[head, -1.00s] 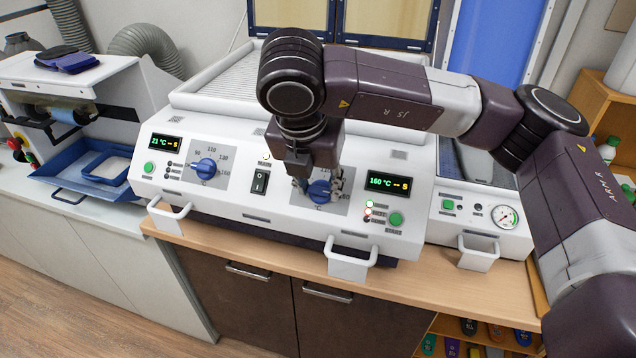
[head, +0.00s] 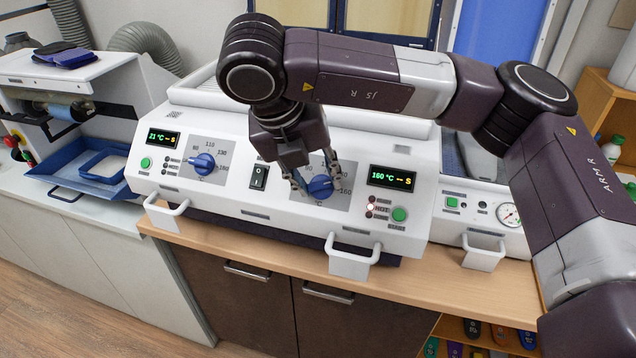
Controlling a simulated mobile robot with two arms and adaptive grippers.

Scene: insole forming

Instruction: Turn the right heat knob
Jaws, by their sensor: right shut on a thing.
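The right heat knob (head: 320,187) is blue and sits on a grey dial plate (head: 341,200) on the white machine's sloping front. The number 160 shows just right of it. My right gripper (head: 318,184) comes down from above, tilted, with its fingers on either side of the knob, shut on it. The gripper hides part of the knob and the upper left of its scale. The right display (head: 392,178) beside the dial reads 160 °C in green, with a yellow mark. My left gripper is not in view.
The left heat knob (head: 203,163) and the left display (head: 163,138), reading 21 °C, are on the same panel. A black rocker switch (head: 259,177) stands between the dials. A green button (head: 399,214) is below the right display. White handles (head: 352,257) stick out in front.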

